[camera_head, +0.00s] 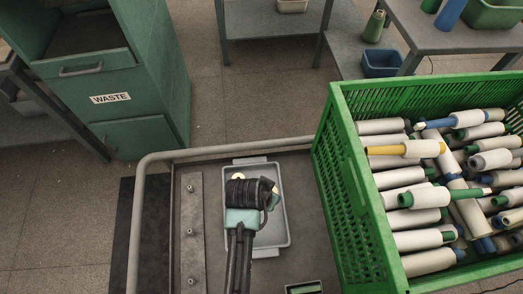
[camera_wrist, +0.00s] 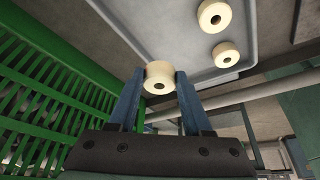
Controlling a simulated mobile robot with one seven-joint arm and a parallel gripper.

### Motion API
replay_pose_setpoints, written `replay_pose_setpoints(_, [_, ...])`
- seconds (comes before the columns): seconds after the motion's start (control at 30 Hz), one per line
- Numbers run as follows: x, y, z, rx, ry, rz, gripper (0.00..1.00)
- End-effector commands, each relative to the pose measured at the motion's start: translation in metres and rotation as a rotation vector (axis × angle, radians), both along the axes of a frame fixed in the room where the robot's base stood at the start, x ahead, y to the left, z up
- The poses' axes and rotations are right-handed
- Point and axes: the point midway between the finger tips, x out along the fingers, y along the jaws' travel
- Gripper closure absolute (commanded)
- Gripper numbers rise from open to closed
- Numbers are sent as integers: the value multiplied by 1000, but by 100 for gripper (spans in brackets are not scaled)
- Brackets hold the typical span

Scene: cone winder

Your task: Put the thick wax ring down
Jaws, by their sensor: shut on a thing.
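My gripper (camera_wrist: 158,92) is shut on a cream wax ring (camera_wrist: 160,70), one blue finger on each side of it in the wrist view. The held ring looks thick, with a dark centre hole. Two more cream rings, one at the top (camera_wrist: 214,15) and one at the right (camera_wrist: 226,54), sit in the grey tray (camera_wrist: 170,30). In the head view my gripper is over the tray (camera_head: 285,225), and my arm hides its fingers and much of the tray. A bit of cream ring (camera_head: 238,177) shows beside it. Whether the held ring touches the tray is unclear.
A green crate (camera_head: 345,165) full of yarn cones stands right of the tray. A metal strip with studs (camera_head: 190,225) lies left of it on the cart. The cart's rail (camera_head: 230,147) runs behind. A green waste cabinet (camera_head: 110,97) stands at the back left.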

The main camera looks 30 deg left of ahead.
Motion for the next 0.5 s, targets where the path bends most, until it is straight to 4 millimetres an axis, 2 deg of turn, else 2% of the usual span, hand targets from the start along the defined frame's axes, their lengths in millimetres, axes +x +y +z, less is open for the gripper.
replay_pose_setpoints(0.03, [-1, 0, -13, -2, 3, 0, 100])
replay_pose_setpoints(0.1, [-1, -1, -24, -2, 3, 0, 100])
replay_pose_setpoints(0.27, [0, -1, -38, -1, 1, 1, 100])
replay_pose_setpoints(0.5, [0, 0, -70, 0, 1, 0, 100])
